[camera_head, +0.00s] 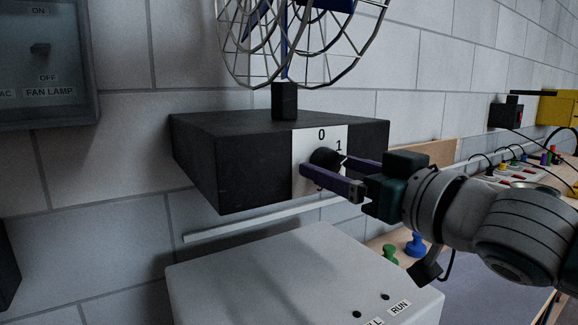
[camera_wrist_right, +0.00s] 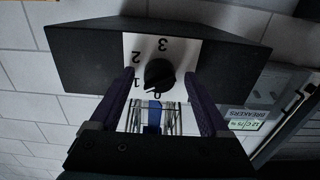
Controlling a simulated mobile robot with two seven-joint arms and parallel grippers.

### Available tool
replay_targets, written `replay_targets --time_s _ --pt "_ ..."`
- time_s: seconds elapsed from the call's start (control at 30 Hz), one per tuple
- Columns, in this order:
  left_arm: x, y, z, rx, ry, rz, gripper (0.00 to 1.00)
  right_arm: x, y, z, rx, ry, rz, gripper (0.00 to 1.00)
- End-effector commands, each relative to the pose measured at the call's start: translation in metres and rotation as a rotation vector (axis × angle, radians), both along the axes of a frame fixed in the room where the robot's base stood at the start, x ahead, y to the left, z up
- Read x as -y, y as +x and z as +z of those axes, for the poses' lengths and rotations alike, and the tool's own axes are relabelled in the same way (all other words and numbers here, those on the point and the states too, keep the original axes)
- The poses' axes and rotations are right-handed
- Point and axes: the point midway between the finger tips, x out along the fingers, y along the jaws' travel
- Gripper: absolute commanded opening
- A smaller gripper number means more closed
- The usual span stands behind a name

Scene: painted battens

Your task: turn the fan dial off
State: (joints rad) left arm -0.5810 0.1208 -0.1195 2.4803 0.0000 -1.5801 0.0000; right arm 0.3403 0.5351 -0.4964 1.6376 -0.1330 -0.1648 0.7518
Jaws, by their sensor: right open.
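The fan dial (camera_head: 325,158) is a round black knob on a white panel on the front of a dark box (camera_head: 255,165). The numbers 0 and 1 show above it. In the right wrist view the dial (camera_wrist_right: 159,74) appears with 0, 1, 2 and 3 around it. Its small white mark lies on the side of 0 and 1; I cannot tell exactly which it meets. My right gripper (camera_head: 328,168) is open, with its purple fingers on either side of the dial. In the wrist view, gaps show between the fingers (camera_wrist_right: 160,80) and the knob. My left gripper is not in view.
The caged fan (camera_head: 285,40) stands on top of the dark box. A grey FAN LAMP switch panel (camera_head: 45,65) is on the wall at left. A pale box (camera_head: 290,270) with a RUN label stands below. Pegs and a power strip lie on the bench at right.

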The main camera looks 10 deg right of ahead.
Motion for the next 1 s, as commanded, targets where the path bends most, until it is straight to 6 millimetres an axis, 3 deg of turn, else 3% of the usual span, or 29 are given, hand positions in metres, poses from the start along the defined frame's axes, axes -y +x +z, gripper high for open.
replay_targets --time_s 0.1,0.8,1.0 --pt "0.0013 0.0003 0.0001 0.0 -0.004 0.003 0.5 0.0 -0.0002 0.0 0.0 0.0 0.0 0.79" --pt "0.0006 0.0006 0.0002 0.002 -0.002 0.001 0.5 -0.0001 -0.0004 0.0002 0.001 0.0 0.0 0.0" --pt "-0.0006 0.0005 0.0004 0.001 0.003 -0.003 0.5 -0.0001 -0.0004 0.0004 0.003 -0.005 0.0 0.0"
